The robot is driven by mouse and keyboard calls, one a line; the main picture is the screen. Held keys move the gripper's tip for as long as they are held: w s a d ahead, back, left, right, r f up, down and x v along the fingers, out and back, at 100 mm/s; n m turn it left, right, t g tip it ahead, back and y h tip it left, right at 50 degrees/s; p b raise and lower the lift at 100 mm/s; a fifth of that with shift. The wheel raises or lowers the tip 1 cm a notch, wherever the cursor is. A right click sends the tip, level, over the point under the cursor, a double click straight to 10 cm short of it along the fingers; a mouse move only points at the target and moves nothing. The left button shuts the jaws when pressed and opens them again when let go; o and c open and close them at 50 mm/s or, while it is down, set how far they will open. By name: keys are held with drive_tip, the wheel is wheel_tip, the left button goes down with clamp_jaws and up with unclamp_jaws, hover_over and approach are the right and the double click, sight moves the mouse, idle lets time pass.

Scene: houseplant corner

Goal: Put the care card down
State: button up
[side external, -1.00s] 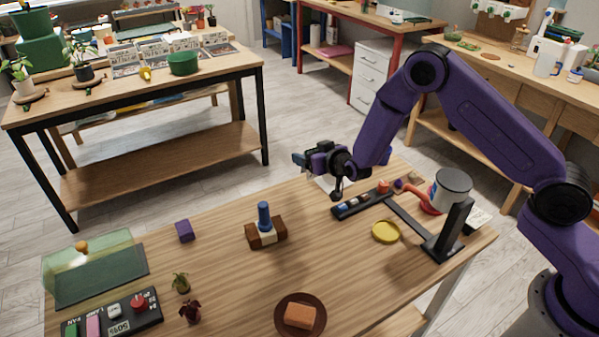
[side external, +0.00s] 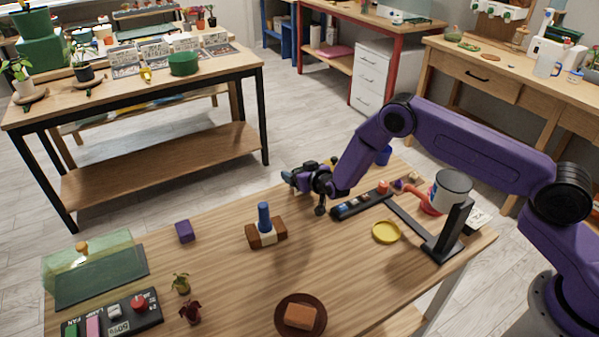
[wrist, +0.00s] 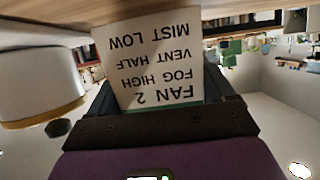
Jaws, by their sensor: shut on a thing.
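The care card (wrist: 148,62) is a white card with black print, upside down in the wrist view; its lines read FAN 2, FOG HIGH, VENT HALF and MIST LOW. My gripper (wrist: 160,100) is shut on it, with a green strip along the card's held edge. In the side view my gripper (side external: 290,177) is low over the far edge of the wooden table (side external: 340,250); the card is not clear there. In the wrist view the card's free edge is close to a wooden surface (wrist: 50,14); I cannot tell if they touch.
A black strip with small items (side external: 360,203) is right of my gripper. A brown block with a blue knob (side external: 266,232) and a purple cube (side external: 185,231) stand left. A yellow dish (side external: 386,232) and black stand (side external: 448,240) are at right. The table's middle is mostly clear.

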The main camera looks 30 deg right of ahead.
drive_tip(key=shift+f, duration=0.15)
drive_tip(key=o, duration=0.9)
drive_tip(key=shift+c, duration=0.2)
drive_tip(key=shift+s+r, duration=0.15)
drive_tip(key=shift+r, duration=0.05)
drive_tip(key=v, duration=1.1)
drive_tip(key=shift+s+r, duration=0.2)
drive_tip(key=shift+s, duration=0.15)
